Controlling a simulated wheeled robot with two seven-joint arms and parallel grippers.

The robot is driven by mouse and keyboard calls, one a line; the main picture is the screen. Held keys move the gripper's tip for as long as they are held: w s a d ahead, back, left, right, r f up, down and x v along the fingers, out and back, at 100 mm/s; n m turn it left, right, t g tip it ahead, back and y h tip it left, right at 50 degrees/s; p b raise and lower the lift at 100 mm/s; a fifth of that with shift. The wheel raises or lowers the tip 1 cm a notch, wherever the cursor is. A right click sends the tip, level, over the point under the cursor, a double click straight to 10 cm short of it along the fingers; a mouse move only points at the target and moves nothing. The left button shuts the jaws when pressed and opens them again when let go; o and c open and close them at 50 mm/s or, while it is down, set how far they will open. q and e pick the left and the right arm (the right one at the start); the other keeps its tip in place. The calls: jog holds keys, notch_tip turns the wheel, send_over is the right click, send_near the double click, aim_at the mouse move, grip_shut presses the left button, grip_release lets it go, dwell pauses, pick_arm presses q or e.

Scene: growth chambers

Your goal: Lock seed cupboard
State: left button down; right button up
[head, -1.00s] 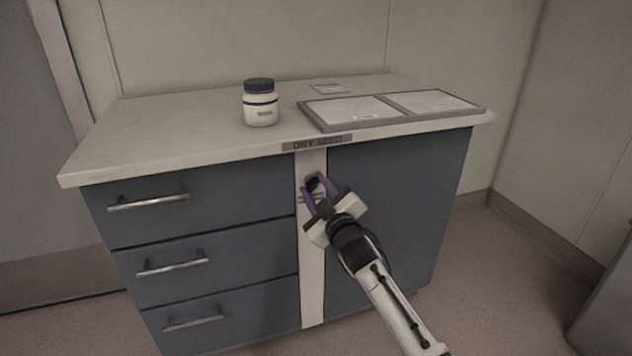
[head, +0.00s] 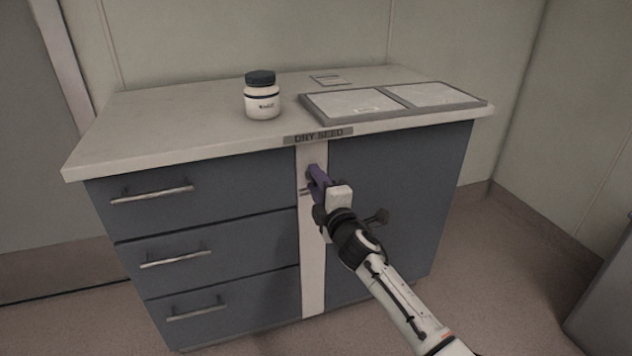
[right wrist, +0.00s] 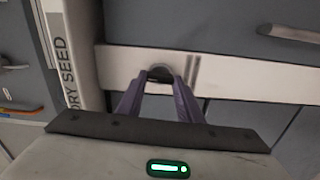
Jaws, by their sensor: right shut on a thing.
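The seed cupboard (head: 400,205) is a blue-grey unit with a pale worktop and a "DRY SEED" label (head: 318,135) on its front edge. The label also shows sideways in the right wrist view (right wrist: 67,72). Below it runs a white upright strip (head: 313,270) between the drawers and the plain right-hand panel. My right gripper (head: 313,174) is at the upper part of this strip, its purple fingers seen nearly edge-on. In the right wrist view the fingers (right wrist: 160,80) are shut on a small dark rounded piece (right wrist: 160,72) at the strip, largely hidden. My left gripper is out of view.
Several drawers with bar handles (head: 152,194) fill the left side. A white jar with a dark lid (head: 262,97) and a grey-framed double tray (head: 393,119) stand on the worktop, with a small card (head: 330,79) behind. Open floor (head: 505,270) lies to the right.

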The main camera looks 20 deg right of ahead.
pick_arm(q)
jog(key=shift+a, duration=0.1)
pick_arm(e)
jog(key=shift+n, duration=0.4)
jog(key=o, duration=1)
jog(key=shift+o, duration=0.2)
jog(key=shift+s, duration=0.1)
pick_arm(q)
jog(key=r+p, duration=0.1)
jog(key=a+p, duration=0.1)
jog(key=p, duration=0.1)
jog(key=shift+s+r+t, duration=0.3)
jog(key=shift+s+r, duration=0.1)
pick_arm(e)
jog(key=s, duration=1)
jog(key=shift+d, duration=0.2)
